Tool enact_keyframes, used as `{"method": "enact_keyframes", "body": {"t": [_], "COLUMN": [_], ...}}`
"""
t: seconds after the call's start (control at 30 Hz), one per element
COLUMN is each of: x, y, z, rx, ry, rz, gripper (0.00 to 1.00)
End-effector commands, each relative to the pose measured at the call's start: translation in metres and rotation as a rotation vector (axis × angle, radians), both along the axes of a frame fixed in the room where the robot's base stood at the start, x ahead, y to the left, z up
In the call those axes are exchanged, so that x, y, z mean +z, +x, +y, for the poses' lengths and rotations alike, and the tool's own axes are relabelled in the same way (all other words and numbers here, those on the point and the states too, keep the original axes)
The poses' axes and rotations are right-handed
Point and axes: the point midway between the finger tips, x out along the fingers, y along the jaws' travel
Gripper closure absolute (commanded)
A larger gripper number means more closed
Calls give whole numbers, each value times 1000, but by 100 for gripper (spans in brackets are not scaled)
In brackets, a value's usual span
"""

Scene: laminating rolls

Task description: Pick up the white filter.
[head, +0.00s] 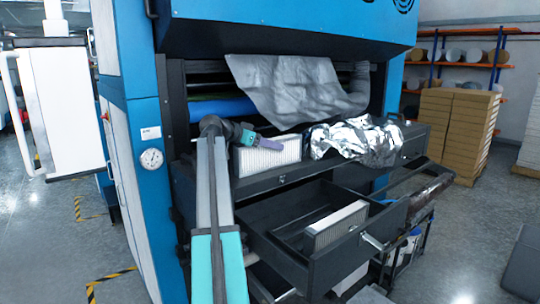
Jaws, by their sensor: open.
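A white filter (268,158) with a ribbed face stands upright in a dark tray at the front of the blue machine. My wrist and fingers hide part of the filter's upper left.
Crumpled silver foil (356,137) lies right of the upper filter. A grey sheet (290,88) hangs above, over a blue roller (222,108). The open drawer (268,240) juts out below.

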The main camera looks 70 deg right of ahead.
Motion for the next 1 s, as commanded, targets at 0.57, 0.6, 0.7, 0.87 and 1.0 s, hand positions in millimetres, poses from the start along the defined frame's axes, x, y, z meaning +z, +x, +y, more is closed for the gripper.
{"method": "enact_keyframes", "body": {"t": [0.57, 0.6, 0.7, 0.87, 1.0], "x": [1, 1, 1, 5, 12], "y": [1, 1, 1, 1, 2], "z": [0, 0, 0, 0, 0], "rx": [1, 1, 1, 1, 2], "ry": [-2, -1, -1, -2, -2], "rz": [1, 0, 0, 1, 1], "gripper": [100, 100, 100, 100, 100]}}
